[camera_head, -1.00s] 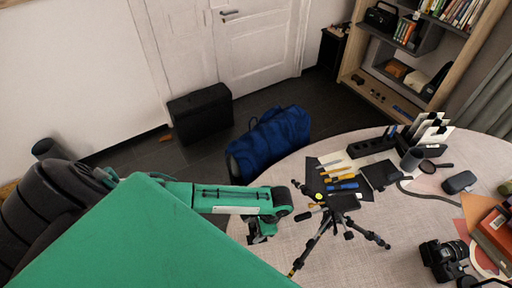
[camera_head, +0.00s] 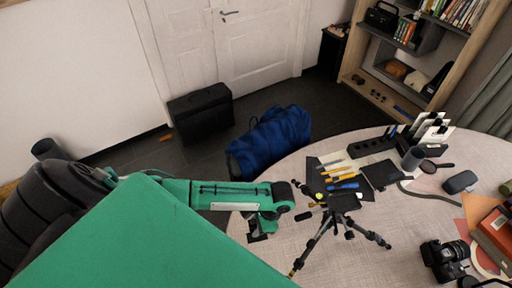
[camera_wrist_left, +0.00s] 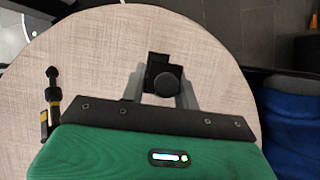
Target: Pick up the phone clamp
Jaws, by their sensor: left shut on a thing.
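The phone clamp (camera_wrist_left: 166,76) is a small black piece with a round knob, held between the grey fingers of my left gripper (camera_wrist_left: 163,88) in the left wrist view. In the head view my left gripper (camera_head: 262,228) is over the left edge of the round table, and the dark clamp (camera_head: 257,236) shows partly at its tips. The gripper is shut on it. Whether the clamp touches the table is hard to tell. A black tripod (camera_head: 342,206) stands right of the gripper, apart from it. My right gripper is not in view.
The round table (camera_head: 395,210) holds a dark mat with yellow and blue tools (camera_head: 341,177), a camera (camera_head: 446,261), a glasses case (camera_head: 460,182) and books (camera_head: 493,238). A blue bag (camera_head: 270,142) lies on the floor behind. The table between tripod and camera is fairly clear.

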